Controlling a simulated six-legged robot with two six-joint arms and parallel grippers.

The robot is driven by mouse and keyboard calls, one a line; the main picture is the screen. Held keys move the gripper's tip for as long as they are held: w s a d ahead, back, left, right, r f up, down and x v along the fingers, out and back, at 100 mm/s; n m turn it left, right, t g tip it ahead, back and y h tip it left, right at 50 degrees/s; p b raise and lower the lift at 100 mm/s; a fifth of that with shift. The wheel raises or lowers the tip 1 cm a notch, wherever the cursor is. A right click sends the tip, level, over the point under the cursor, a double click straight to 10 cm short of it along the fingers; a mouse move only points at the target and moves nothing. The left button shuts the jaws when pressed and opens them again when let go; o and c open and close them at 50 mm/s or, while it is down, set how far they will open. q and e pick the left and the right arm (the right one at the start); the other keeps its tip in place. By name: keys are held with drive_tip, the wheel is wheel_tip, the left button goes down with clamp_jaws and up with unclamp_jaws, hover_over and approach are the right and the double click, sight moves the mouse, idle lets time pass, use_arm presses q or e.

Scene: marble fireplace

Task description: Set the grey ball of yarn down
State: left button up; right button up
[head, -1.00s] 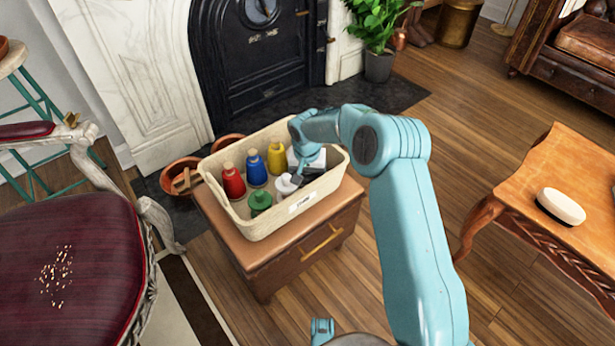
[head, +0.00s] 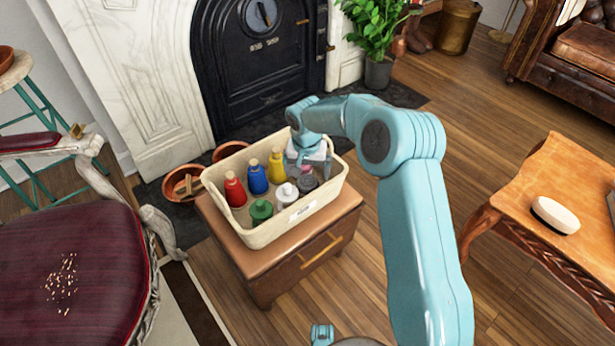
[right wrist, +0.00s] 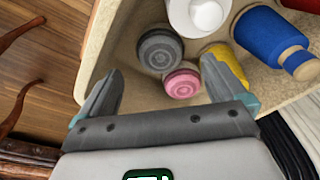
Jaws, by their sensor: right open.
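The grey ball of yarn (head: 307,183) sits in the right part of the cream basket (head: 271,238), beside a white bottle (head: 287,194). In the right wrist view the grey ball (right wrist: 160,49) shows as a ridged round shape, close to a smaller pink ball (right wrist: 181,83). My right gripper (head: 300,163) is above the basket's right end. In the right wrist view its fingers (right wrist: 165,70) are spread wide, with nothing gripped. The grey ball lies beyond the fingertips. My left gripper does not show.
The basket also holds red (head: 235,190), blue (head: 257,177), yellow (head: 277,168) and green (head: 261,211) bottles. It stands on a small wooden cabinet (head: 228,238). A chair (head: 75,245) is on the left, a wooden table (head: 530,190) on the right.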

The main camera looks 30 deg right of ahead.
sight(307, 185)
drive_tip(key=r, duration=0.3)
drive_tip(key=r+p, duration=0.1)
drive_tip(key=shift+s+a+r, duration=0.2)
drive_tip(key=shift+s, duration=0.05)
idle(0.3)
